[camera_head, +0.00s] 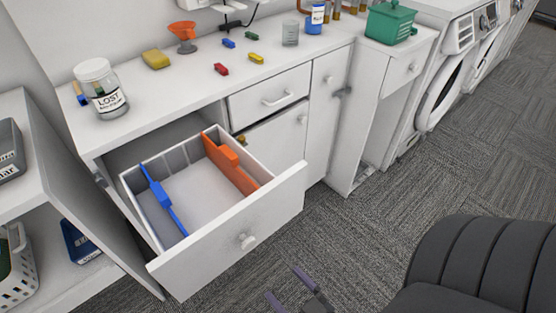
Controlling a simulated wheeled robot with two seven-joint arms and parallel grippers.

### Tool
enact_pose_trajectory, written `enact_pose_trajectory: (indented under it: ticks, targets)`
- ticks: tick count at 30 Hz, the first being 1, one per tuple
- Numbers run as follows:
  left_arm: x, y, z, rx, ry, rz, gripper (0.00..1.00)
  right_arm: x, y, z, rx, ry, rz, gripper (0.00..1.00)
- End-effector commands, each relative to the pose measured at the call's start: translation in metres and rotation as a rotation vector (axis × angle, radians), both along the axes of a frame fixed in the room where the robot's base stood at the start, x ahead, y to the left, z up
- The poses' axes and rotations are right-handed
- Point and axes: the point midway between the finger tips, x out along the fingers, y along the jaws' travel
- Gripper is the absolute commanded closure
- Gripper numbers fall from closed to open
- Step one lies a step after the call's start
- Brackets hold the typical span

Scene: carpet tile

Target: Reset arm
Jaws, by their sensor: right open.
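My right gripper (287,287) shows at the bottom edge, just right of centre, with its two fingers apart and nothing visible between them. It is over the carpet in front of the open drawer (228,250), apart from the drawer's front. The drawer is pulled out from the white counter and holds a blue divider (160,196) on the left and an orange divider (230,163) on the right. The rest of my right arm is out of the frame. My left gripper is not in view.
A black ribbed seat-like object (490,268) fills the lower right. White shelves (75,215) stand at the left. The counter top (190,85) holds a jar (100,88), a yellow sponge (156,59) and small coloured blocks. Carpet (385,205) is clear right of the drawer.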

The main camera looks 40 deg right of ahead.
Motion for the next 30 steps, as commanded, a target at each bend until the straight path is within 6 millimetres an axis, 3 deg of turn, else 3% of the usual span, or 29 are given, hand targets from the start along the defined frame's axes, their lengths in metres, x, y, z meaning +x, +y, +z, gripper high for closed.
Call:
enact_pose_trajectory:
  ticks: [11, 14, 16, 18, 21, 25, 27, 30]
  targets:
    - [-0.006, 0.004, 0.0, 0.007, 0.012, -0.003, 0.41, 0.0, 0.001, -0.005, -0.001, 0.017, 0.003, 0.15]
    - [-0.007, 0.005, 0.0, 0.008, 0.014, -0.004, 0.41, -0.006, 0.006, -0.051, -0.008, 0.204, 0.029, 0.15]
    - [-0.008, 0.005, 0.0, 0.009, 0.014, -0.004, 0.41, -0.025, 0.01, -0.109, -0.026, 0.456, 0.062, 0.15]
    - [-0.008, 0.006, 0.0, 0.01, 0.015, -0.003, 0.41, -0.057, 0.011, -0.166, -0.06, 0.739, 0.095, 0.15]
    - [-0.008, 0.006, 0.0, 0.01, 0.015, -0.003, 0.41, -0.115, 0.0, -0.222, -0.128, 1.114, 0.127, 0.15]
    - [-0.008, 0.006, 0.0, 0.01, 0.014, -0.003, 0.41, -0.174, -0.02, -0.248, -0.205, 1.441, 0.137, 0.15]
    - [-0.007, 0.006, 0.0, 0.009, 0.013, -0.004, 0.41, -0.189, -0.026, -0.251, -0.226, 1.52, 0.136, 0.15]
    - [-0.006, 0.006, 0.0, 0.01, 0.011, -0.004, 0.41, -0.194, -0.028, -0.252, -0.232, 1.547, 0.136, 0.15]
